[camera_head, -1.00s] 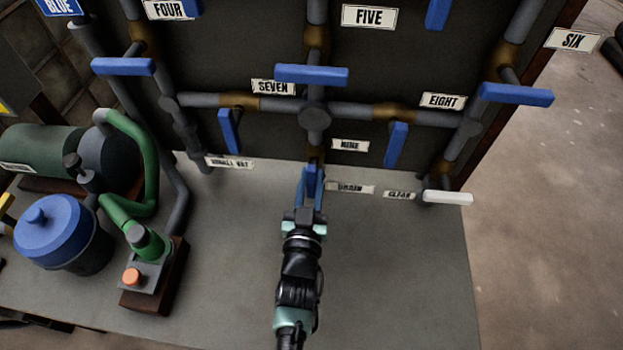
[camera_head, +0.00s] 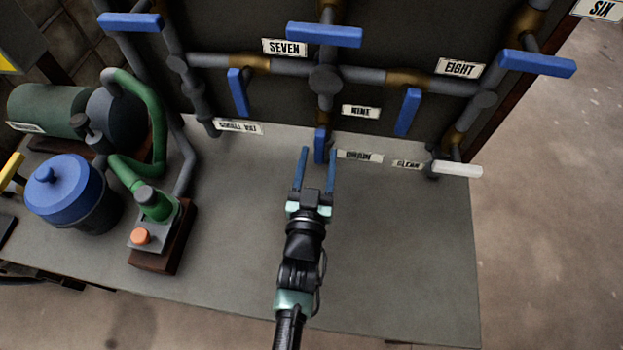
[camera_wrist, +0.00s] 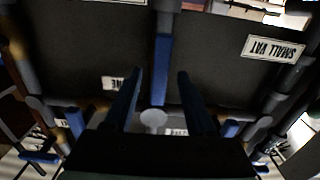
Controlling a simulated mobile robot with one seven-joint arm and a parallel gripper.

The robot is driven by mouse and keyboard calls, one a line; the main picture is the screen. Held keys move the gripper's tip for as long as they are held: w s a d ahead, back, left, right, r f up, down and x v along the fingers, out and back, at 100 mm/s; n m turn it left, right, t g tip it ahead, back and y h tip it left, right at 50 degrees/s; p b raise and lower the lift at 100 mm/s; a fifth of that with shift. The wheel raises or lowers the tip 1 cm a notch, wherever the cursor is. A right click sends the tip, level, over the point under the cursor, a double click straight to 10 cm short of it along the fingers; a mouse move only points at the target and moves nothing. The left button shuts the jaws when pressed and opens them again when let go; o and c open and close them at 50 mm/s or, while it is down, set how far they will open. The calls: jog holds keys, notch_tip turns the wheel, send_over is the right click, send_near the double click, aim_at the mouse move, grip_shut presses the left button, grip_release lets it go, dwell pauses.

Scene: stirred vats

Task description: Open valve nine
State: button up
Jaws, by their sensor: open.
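The valve nine handle (camera_head: 320,146) is a blue bar below the NINE label (camera_head: 361,111), at the foot of the middle vertical pipe. It hangs downward, roughly in line with that pipe. My gripper (camera_head: 318,151) is open in front of it, with its two blue fingers spread and nothing held. The fingertips are close to the handle's lower end, one on each side in the picture; I cannot tell how deep they reach. In the wrist view a blue bar (camera_wrist: 162,70) shows upright between the two fingers (camera_wrist: 160,88).
Other blue handles hang nearby, by SEVEN (camera_head: 238,92) and EIGHT (camera_head: 407,111). A white handle (camera_head: 457,169) sticks out at the right. A blue-lidded pot (camera_head: 62,192) and a green pump with an orange button (camera_head: 141,236) stand at the left. The bench (camera_head: 400,250) is clear at right.

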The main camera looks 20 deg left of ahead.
jog(key=v, duration=1)
dwell(0.3)
